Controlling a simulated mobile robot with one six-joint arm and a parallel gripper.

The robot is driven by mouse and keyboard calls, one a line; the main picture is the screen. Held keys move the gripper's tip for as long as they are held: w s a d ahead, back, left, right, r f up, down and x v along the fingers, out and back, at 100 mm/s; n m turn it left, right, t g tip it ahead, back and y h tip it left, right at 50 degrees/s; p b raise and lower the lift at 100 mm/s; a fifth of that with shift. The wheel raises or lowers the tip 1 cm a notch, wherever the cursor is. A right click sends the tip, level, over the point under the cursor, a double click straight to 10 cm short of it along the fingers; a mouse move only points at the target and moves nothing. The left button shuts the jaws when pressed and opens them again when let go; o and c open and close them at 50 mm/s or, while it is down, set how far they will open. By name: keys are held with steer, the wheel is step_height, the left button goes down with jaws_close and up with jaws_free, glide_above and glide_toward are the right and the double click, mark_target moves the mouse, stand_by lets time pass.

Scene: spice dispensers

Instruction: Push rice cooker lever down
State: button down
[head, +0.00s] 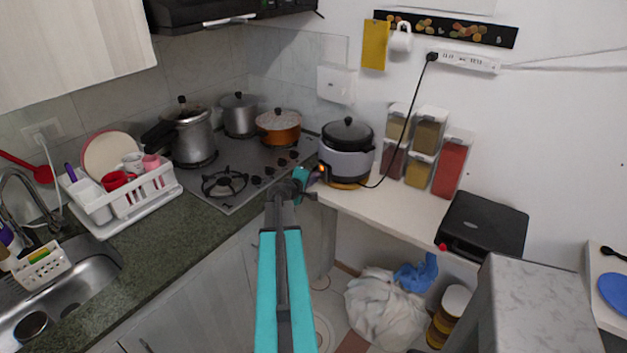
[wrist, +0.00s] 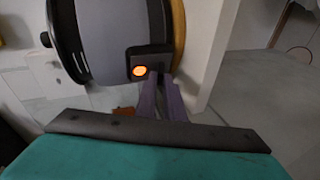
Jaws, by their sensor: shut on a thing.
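The rice cooker (head: 347,163), grey with a dark lid, stands on the white counter. In the wrist view it shows turned sideways (wrist: 108,40), with a black control panel (wrist: 150,52) and a lit orange lamp (wrist: 139,71). My gripper (head: 316,174) reaches the front of the cooker. In the wrist view its two fingers (wrist: 160,82) are close together, with their tips at the panel beside the lamp. It is shut on the rice cooker lever, which is small and mostly hidden by the fingertips.
Spice dispensers (head: 423,145) stand right of the cooker, and a power cord (head: 405,130) hangs in front of them. A black grill (head: 484,227) sits farther right. The stove (head: 245,170) with pots lies to the left. Open space with bags (head: 385,305) is below the counter.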

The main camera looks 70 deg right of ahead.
steer(key=shift+f+h+b, duration=0.4)
steer(key=shift+f+b, duration=0.05)
steer(key=shift+b, duration=1.95)
steer(key=f+n+h+b, duration=0.1)
steer(key=h+b, duration=0.1)
steer(key=b, duration=1.3)
steer(key=shift+w+a+f+g, duration=0.1)
steer(key=shift+w+f+g, duration=0.05)
steer(key=shift+g, duration=0.25)
steer(key=f+n+h+b, duration=0.1)
steer(key=h+b, duration=0.1)
steer(key=b, duration=0.9)
steer(key=f+n+h+b, duration=0.1)
steer(key=h+b, duration=0.1)
steer(key=b, duration=1)
steer(key=shift+d+h, duration=0.2)
steer(key=shift+h, duration=0.1)
steer(key=shift+n+h+b, duration=0.3)
steer(key=shift+h+b, duration=0.1)
steer(key=shift+b, duration=1)
steer(key=c, duration=2.2)
jaws_free()
steer(key=shift+o, duration=0.2)
steer(key=shift+a, duration=0.1)
